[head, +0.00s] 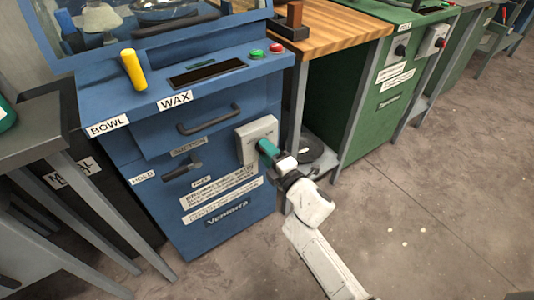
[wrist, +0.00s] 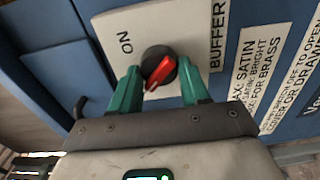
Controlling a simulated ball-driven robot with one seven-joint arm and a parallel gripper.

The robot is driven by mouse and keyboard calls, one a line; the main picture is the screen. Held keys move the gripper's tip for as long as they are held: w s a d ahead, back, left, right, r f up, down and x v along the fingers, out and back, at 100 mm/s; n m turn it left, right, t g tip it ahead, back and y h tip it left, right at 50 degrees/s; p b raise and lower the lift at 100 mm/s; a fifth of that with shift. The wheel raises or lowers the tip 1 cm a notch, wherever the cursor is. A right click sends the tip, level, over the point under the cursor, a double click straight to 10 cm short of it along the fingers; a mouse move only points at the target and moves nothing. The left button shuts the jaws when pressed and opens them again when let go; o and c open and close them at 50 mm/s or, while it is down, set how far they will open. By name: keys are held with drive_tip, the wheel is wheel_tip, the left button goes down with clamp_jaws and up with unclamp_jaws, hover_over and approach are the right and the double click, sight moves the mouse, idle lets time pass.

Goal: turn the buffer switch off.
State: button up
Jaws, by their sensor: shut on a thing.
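The buffer switch is a light grey plate (head: 254,136) on the right of the blue machine's front. In the wrist view its plate (wrist: 187,28) bears an ON mark at left and a BUFFER label (wrist: 217,38) at right. Its round dark knob has a red grip bar (wrist: 160,73), slanting from upper right to lower left there. My gripper (head: 266,149), with teal fingers, is at the plate and hides the knob in the head view. In the wrist view my gripper (wrist: 160,80) has one finger on each side of the knob and is shut on it.
The blue machine (head: 225,225) has a drawer handle (head: 208,120), a black lever (head: 183,168), a yellow handle (head: 133,70), and green and red buttons above. A wooden-topped bench (head: 335,30) stands at right. Open floor (head: 430,200) lies to the right.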

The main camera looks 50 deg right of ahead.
drive_tip(key=shift+f, duration=0.1)
idle(0.3)
drive_tip(key=o, duration=1)
drive_tip(key=shift+s, duration=0.1)
drive_tip(key=v, duration=1)
drive_tip(key=shift+s+a+b, duration=0.1)
drive_tip(key=shift+s+b, duration=0.2)
drive_tip(key=shift+b, duration=0.05)
